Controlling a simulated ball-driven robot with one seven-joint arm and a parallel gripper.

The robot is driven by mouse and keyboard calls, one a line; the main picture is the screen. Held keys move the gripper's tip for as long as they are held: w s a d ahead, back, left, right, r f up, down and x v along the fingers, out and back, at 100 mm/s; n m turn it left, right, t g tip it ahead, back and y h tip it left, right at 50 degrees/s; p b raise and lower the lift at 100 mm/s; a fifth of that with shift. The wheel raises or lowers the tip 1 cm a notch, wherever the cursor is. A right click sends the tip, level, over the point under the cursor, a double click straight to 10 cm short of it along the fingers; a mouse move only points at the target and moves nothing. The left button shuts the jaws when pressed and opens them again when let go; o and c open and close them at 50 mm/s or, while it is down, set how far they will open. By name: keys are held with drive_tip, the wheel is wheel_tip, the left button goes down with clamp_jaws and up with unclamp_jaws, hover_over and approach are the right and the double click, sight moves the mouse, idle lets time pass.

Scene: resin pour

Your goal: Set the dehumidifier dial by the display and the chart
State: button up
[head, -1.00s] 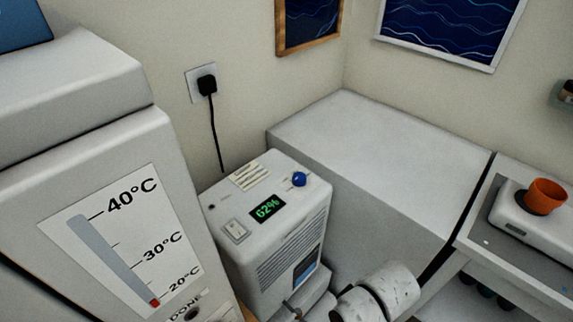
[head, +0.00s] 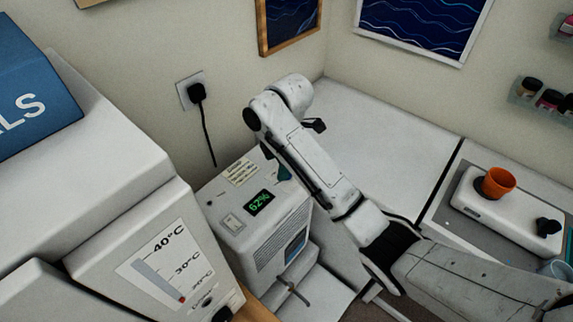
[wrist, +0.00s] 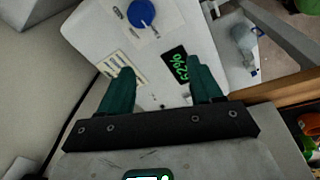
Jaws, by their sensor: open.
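The white dehumidifier (head: 262,236) stands between the large white appliance and the grey-white block. Its green display (head: 259,202) reads 62%; the display also shows in the wrist view (wrist: 176,67). A small chart label (head: 240,171) is on its top; it also shows in the wrist view (wrist: 123,69), too small to read. The blue dial (wrist: 141,13) is at the top of the wrist view; my arm hides it in the head view. My gripper (wrist: 163,80) is open and empty, its green fingers over the dehumidifier top, apart from the dial.
A wall plug with a black cord (head: 197,92) is behind the dehumidifier. A white appliance with a thermometer picture (head: 165,262) is at left. An orange cup (head: 497,182) stands on a white device at right. The white block's top (head: 385,130) is bare.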

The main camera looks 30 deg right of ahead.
drive_tip(key=w+d+r+n+h, duration=0.1)
drive_tip(key=w+d+r+n, duration=0.1)
drive_tip(key=d+r, duration=0.15)
drive_tip(key=shift+g, duration=0.4)
drive_tip(key=f, duration=0.3)
drive_tip(key=f+p, duration=0.1)
drive_tip(key=f, duration=0.3)
drive_tip(key=d+f+p, duration=0.1)
drive_tip(key=f, duration=0.3)
drive_tip(key=shift+w+f, duration=0.15)
drive_tip(key=shift+f, duration=0.05)
drive_tip(key=c, duration=1)
